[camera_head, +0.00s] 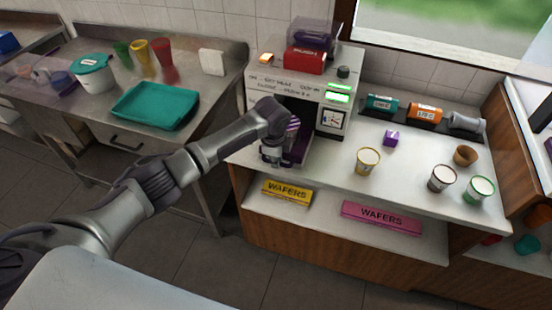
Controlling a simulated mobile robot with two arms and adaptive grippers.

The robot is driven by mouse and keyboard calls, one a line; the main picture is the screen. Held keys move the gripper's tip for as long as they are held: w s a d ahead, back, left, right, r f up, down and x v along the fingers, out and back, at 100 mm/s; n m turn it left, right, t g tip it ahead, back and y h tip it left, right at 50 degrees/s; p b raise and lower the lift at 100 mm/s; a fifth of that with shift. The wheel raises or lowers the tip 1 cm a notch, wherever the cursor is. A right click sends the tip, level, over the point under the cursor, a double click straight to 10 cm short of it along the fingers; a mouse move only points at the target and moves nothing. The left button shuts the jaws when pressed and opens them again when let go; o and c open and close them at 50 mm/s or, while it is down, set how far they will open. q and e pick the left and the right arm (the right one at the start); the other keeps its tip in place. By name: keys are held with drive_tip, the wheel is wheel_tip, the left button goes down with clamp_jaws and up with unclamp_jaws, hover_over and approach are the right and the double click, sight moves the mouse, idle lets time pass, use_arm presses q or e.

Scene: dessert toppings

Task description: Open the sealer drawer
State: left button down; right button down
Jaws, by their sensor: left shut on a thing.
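The sealer (296,88) is a white machine on the counter, with lit green displays and a red box with a purple part on top. Its purple drawer (301,148) shows low at the front, partly hidden behind my left wrist. My left gripper (273,158) is at the front of the drawer, pointing down and shut on it. The exact contact is small and partly hidden, and I cannot tell how far out the drawer stands. My right gripper is not in view.
Yellow (287,192) and pink (381,217) wafer boxes lie on the shelf below. A teal tray (155,106) is on the left metal table.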

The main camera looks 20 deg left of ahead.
use_arm(q)
drive_tip(key=shift+w, duration=0.15)
drive_tip(key=c, duration=1.2)
unclamp_jaws()
drive_tip(key=r, duration=0.4)
drive_tip(key=s+r, duration=0.1)
drive_tip(key=r, duration=0.3)
drive_tip(key=s+r, duration=0.1)
drive_tip(key=r, duration=0.3)
drive_tip(key=shift+s, duration=0.15)
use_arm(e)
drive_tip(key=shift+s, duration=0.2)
